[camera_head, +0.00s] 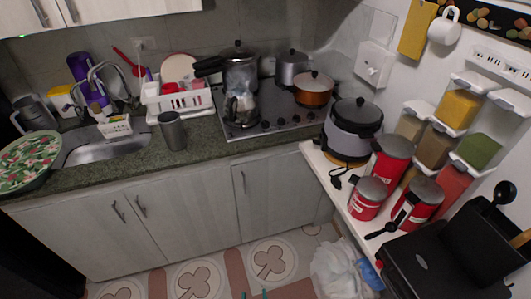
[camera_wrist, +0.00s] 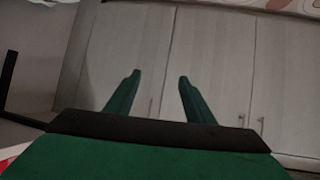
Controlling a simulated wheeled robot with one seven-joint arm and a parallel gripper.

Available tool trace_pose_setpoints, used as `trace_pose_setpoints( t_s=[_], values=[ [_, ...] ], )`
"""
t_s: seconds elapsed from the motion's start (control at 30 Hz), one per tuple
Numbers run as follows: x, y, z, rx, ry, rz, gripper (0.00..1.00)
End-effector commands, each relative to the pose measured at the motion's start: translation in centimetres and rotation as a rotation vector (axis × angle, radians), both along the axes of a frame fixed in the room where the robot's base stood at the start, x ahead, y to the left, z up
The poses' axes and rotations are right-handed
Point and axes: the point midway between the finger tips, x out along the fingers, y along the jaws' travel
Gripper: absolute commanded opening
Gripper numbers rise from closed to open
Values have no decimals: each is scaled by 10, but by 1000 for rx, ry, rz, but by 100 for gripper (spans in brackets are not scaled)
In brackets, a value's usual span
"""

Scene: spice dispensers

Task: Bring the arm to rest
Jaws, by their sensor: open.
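My gripper (camera_wrist: 158,75) shows in the wrist view as two green fingers. They stand apart with nothing between them. Pale cabinet doors (camera_wrist: 205,60) fill the view beyond the fingers. In the head view only small green tips (camera_head: 254,295) show at the bottom edge, over the floor. The rest of my arm is out of that view.
A granite counter (camera_head: 95,177) with a sink (camera_head: 105,148) and stove (camera_head: 265,118) runs along the back. A white shelf (camera_head: 325,172) at right holds red canisters (camera_head: 364,205) and a cooker (camera_head: 352,130). Spice dispensers (camera_head: 460,105) hang above it. A white bag (camera_head: 335,270) lies low.

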Motion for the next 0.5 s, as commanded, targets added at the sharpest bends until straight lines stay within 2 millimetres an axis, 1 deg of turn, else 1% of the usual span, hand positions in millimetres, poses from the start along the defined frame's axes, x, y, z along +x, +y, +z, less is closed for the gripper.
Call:
trace_pose_setpoints(
  t_s=[0.03, 0.1, 0.27, 0.3, 0.37, 0.4, 0.47, 0.5],
  values=[
    [-21, -3, 7, 5, -11, -16, 49],
    [-43, -7, 21, 9, -36, -37, 49],
    [-92, -16, 57, 19, -95, -76, 49],
    [-103, -19, 68, 21, -109, -84, 49],
    [-120, -22, 84, 26, -132, -96, 49],
    [-130, -25, 96, 26, -147, -103, 49],
    [-146, -28, 114, 31, -170, -111, 49],
    [-155, -30, 127, 33, -186, -116, 49]
  ],
)
